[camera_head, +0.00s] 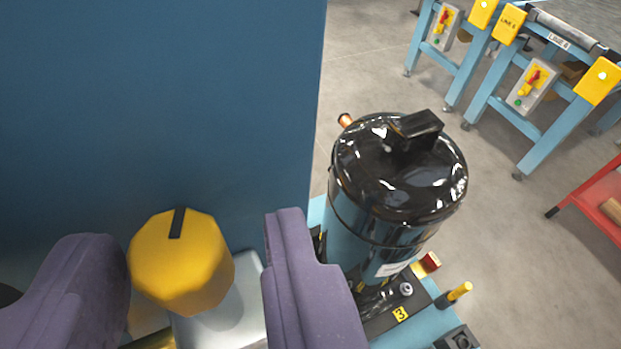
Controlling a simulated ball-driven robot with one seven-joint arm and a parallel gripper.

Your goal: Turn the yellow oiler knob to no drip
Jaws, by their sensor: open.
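The yellow oiler knob (185,268) is a faceted knob with a black mark on its top edge, in the lower left of the view. The mark points up and slightly right. My gripper (197,262) is open, with one purple finger to the left of the knob and one to its right. The left finger appears close to the knob's side; I cannot tell whether it touches. A gap shows between the knob and the right finger. A pale grey body (232,310) shows below and behind the knob, partly hidden by the right finger.
A large blue panel (150,100) fills the upper left behind the knob. A black compressor (395,190) stands on a blue pallet (440,320) right of my gripper. A yellow peg (459,292) rises there. Blue conveyor stands (545,140) and a red rack (595,192) are farther off.

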